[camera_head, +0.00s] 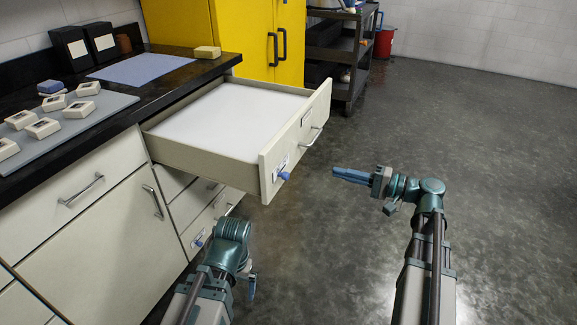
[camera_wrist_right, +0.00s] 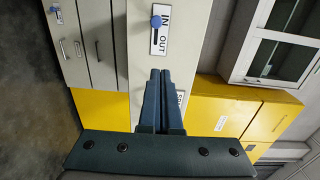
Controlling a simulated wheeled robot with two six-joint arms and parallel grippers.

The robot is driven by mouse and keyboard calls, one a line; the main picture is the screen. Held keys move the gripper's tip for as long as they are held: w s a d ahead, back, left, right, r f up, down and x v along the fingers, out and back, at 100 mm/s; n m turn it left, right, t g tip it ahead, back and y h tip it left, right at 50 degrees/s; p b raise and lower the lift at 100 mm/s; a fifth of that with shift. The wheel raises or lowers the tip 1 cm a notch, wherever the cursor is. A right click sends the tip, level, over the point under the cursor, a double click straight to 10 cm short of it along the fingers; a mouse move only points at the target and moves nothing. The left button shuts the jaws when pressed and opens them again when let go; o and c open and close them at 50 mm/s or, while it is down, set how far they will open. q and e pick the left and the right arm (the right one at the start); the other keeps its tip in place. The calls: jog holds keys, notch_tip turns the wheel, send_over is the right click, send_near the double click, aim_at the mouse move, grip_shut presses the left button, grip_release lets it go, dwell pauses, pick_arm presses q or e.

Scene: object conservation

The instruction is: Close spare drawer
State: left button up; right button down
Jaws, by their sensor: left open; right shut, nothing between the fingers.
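The cream drawer (camera_head: 270,172) is pulled far out from the counter and holds a flat white sheet or lining (camera_head: 230,120). Its front has a metal handle (camera_head: 313,137), a label and a blue knob (camera_head: 284,176). In the right wrist view the knob (camera_wrist_right: 156,21) sits by an IN/OUT plate (camera_wrist_right: 160,40). My right gripper (camera_head: 350,176) is shut and empty, in front of the drawer front and apart from it in the head view. Its closed fingers (camera_wrist_right: 160,80) point toward the front in the wrist view. My left gripper (camera_head: 252,288) is low, below the drawer; its fingers are barely visible.
The black counter carries a grey tray (camera_head: 90,119) with several small cream blocks, a blue mat (camera_head: 140,69), a yellowish block (camera_head: 207,52) and dark boxes (camera_head: 70,47). A yellow cabinet (camera_head: 240,30) and dark cart (camera_head: 350,60) stand behind. The floor at right is clear.

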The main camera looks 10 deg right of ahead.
aim_at(179, 126)
jog(key=x, duration=1.3)
jog(key=shift+w+r, duration=0.35)
jog(key=shift+w, duration=0.15)
jog(key=shift+a, duration=0.1)
jog(key=x, duration=1.4)
jog(key=r+x, duration=0.1)
jog(key=x, duration=2.7)
jog(key=shift+w+r, duration=0.2)
jog(key=shift+w, duration=0.25)
jog(key=shift+w+a, duration=0.15)
jog(key=shift+w, duration=0.05)
jog(key=shift+w+a, duration=0.1)
jog(key=shift+r, duration=0.1)
